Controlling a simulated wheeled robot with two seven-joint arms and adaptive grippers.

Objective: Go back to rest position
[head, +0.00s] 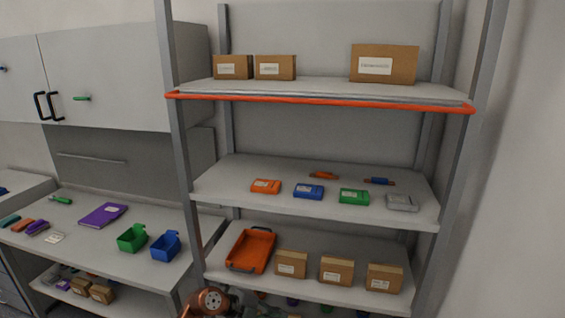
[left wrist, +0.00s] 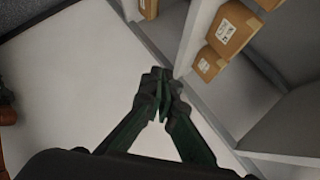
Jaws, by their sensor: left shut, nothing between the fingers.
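My left gripper (left wrist: 162,95) shows in the left wrist view, its dark fingers closed together with nothing between them. Below it is pale floor, and a grey shelf post stands just beyond and to the right of its fingertips. In the head view a copper-coloured round joint of my own arm (head: 211,301) shows at the bottom edge, below the shelf. Neither gripper's fingers show in the head view, and my right gripper is out of sight.
A shelf rack with an orange front rail (head: 320,99) fills the middle of the head view. It carries cardboard boxes, coloured devices and an orange tray (head: 233,252). A workbench with a green bin (head: 132,238) and blue bin (head: 165,246) stands left.

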